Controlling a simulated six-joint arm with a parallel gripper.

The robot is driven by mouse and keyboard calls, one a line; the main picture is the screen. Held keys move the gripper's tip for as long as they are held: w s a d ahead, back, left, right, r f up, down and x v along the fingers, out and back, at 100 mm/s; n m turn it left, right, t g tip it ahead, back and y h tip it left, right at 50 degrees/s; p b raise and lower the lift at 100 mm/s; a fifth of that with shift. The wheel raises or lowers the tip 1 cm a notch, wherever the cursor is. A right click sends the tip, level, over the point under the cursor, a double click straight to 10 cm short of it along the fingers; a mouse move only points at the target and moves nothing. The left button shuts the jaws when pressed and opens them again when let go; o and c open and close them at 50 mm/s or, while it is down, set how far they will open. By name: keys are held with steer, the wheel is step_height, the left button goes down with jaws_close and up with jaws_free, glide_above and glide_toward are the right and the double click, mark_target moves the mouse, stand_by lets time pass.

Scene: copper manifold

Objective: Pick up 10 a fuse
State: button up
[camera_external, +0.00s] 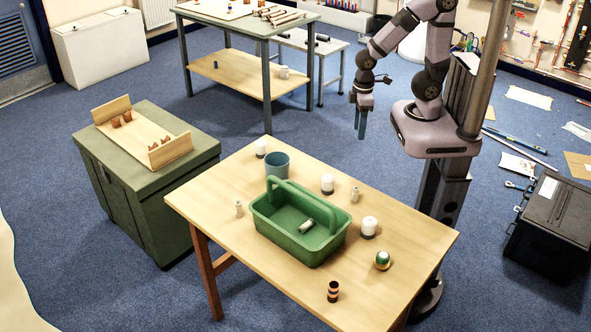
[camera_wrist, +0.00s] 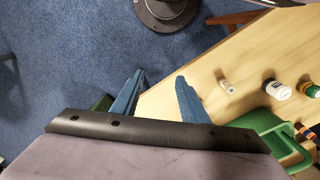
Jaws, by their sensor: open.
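Small pale grey-white cylinders that look like fuses stand on the wooden table: one at the right of the green tote (camera_external: 354,194), one at its left (camera_external: 238,209). Another similar cylinder (camera_external: 307,226) lies inside the green tote (camera_external: 265,218). Any rating marks are too small to read. In the wrist view a small pale fuse (camera_wrist: 226,86) is on the table, right of the fingers. My gripper (camera_external: 361,128) has blue fingers, points down and is empty, high up beyond the table's far edge. The wrist view shows its fingers (camera_wrist: 160,80) apart.
The tote has raised walls and a handle. A green chest (camera_external: 130,180) with a wooden rack stands left.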

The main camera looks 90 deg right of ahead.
steer(key=w+a+f+n+t+b, duration=0.2)
steer(key=w+t+b, duration=0.45)
steer(key=w, duration=2.35)
steer(key=n+t+y+b, duration=0.2)
steer(key=n+y, duration=0.6)
steer(key=y, duration=0.2)
glide_above(240, 202)
steer(key=s+d, duration=0.3)
steer(key=f, duration=0.3)
steer(key=w+f, duration=0.1)
steer(key=f, duration=0.2)
steer(key=a+f, duration=0.1)
steer(key=f, duration=0.1)
steer(key=shift+w+f, duration=0.25)
steer(key=shift+f, duration=0.1)
steer(key=shift+w+a+f+t, duration=0.25)
steer(key=shift+w+a+f, duration=0.05)
steer(key=shift+w+a, duration=0.15)
